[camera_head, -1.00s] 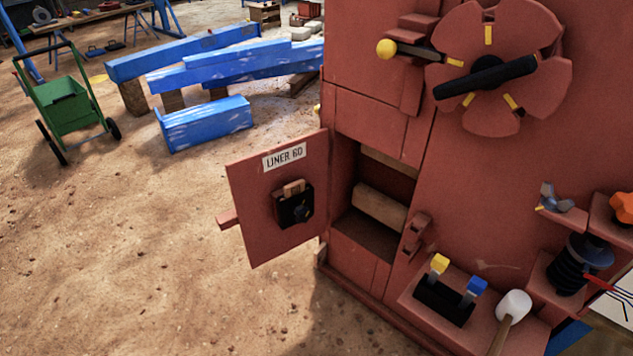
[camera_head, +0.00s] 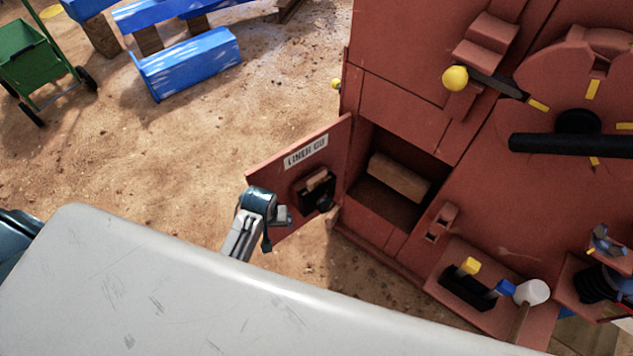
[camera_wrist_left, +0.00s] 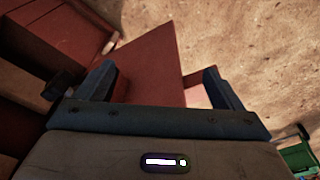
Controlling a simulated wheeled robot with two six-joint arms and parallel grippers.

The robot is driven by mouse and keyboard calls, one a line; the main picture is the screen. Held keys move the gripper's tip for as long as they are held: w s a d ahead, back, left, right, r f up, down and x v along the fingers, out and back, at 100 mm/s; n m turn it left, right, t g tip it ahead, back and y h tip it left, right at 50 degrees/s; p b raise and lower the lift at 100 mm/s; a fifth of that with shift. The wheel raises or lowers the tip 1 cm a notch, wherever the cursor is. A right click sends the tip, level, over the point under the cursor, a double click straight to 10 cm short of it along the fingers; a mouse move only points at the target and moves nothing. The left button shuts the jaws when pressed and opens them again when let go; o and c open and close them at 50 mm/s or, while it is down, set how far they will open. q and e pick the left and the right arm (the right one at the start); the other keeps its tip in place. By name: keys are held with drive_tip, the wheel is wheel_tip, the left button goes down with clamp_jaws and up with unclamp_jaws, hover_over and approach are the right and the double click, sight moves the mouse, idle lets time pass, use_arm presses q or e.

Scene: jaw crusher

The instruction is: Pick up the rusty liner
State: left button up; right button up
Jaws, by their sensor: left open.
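A rough brown block, the likely rusty liner (camera_head: 398,178), lies inside an open compartment in the red crusher body (camera_head: 400,105). The compartment's red door (camera_head: 268,172) is swung out to the left and carries a "LINER" label and a black holder (camera_head: 318,190) with a tan piece. My left gripper (camera_head: 277,228) is in front of the door's lower part, left of and apart from the block. In the left wrist view my left gripper (camera_wrist_left: 160,78) is open and empty, with the door behind its fingers. My right gripper is not in view.
A small shelf with yellow and blue handles (camera_head: 485,280) and a white-headed mallet (camera_head: 532,292) juts out below right of the compartment. A yellow-knobbed lever (camera_head: 456,78) is above. A blue beam (camera_head: 190,65) and green cart (camera_head: 35,65) stand back left. Bare ground lies between.

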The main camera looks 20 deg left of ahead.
sight(317, 177)
use_arm(q)
drive_tip(key=w+d+r+n+p, duration=0.1)
drive_tip(key=w+d+r+n, duration=0.1)
drive_tip(key=w, duration=0.3)
drive_tip(key=w+d+r+n+g+p, duration=0.1)
drive_tip(key=w+d+r+n, duration=0.1)
drive_tip(key=w+r, duration=0.3)
drive_tip(key=w+d+r+n+p, duration=0.1)
drive_tip(key=w+d+r+n, duration=0.1)
drive_tip(key=w, duration=0.4)
drive_tip(key=shift+w+d+r+n+g+h+p, duration=0.2)
drive_tip(key=shift+d+r, duration=0.2)
drive_tip(key=shift+d, duration=0.25)
drive_tip(key=shift+w+d+r+n+g+h+p, duration=0.1)
drive_tip(key=shift+w+d+r+g+h+p, duration=0.1)
drive_tip(key=shift+d+r, duration=0.3)
drive_tip(key=shift+f+p, duration=0.45)
drive_tip(key=shift+f, duration=3)
drive_tip(key=shift+d, duration=0.1)
clamp_jaws()
drive_tip(key=shift+r, duration=0.1)
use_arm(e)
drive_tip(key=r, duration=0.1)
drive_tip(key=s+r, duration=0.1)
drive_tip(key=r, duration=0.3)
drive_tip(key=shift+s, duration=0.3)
